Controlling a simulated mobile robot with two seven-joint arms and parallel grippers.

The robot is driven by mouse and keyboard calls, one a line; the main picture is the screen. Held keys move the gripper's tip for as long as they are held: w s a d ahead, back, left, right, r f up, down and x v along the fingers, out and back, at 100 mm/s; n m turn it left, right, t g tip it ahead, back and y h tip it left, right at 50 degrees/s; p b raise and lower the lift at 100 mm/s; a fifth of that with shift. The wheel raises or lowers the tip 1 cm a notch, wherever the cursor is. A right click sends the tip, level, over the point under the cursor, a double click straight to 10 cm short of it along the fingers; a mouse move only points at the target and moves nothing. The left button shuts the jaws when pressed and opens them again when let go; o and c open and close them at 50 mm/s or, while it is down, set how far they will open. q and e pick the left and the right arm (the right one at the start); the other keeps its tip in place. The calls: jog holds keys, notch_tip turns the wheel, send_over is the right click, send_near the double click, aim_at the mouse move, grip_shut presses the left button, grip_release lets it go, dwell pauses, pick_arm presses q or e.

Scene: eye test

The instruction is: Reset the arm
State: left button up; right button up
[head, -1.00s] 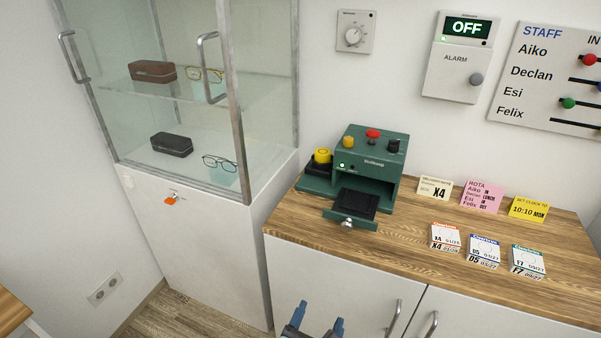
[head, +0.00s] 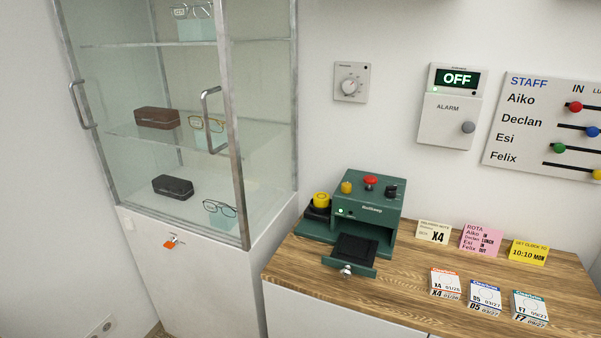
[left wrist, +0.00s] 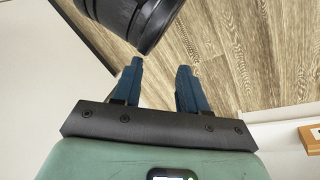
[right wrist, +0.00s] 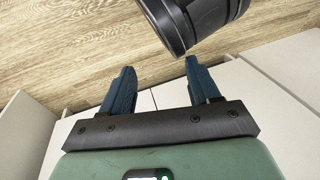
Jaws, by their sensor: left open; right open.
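My left gripper (left wrist: 160,70) shows in the left wrist view with its two blue fingers apart and nothing between them, over wood-look floor. My right gripper (right wrist: 160,68) shows in the right wrist view, also open and empty, with floor and pale cabinet fronts beyond it. Neither gripper is in the head view now. No separate object called an arm is seen. The green machine (head: 382,207) stands on the wooden counter (head: 410,278), with red, yellow and black controls on top and its front tray (head: 349,258) out. The wall alarm box (head: 446,115) reads OFF.
A glass cabinet (head: 238,130) with glasses and cases stands at left, an orange-tagged key (head: 170,244) in its base. Several cards lie or stand on the counter's right. A dial (head: 351,83) and a STAFF board (head: 540,125) hang on the wall. The counter's front strip is clear.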

pick_arm(q)
jog(key=s+d+r+g+p, duration=0.1)
jog(key=s+d+r+p, duration=0.1)
jog(key=r+p, duration=0.6)
jog(key=s+d+r+m+g+h+p, duration=0.1)
jog(key=s+d+r+g+p, duration=0.1)
jog(key=s+r+p, duration=0.3)
notch_tip(320, 180, up, 7)
jog(key=p, duration=0.3)
jog(key=shift+s+d+p, duration=0.3)
jog(key=shift+p, duration=0.05)
pick_arm(e)
jog(key=s+a+r+g, duration=0.1)
jog(key=s+a+r, duration=0.1)
jog(key=r, duration=0.8)
jog(key=s+a+r+g+y, duration=0.1)
jog(key=s+r, duration=0.4)
jog(key=r, duration=0.5)
jog(key=shift+s+a+n+g, duration=0.15)
jog(key=shift+a+n+g, duration=0.25)
jog(key=shift+a+g, duration=0.45)
pick_arm(q)
jog(key=shift+s+f, duration=0.1)
jog(key=shift+f, duration=0.05)
pick_arm(e)
jog(key=shift+s, duration=0.1)
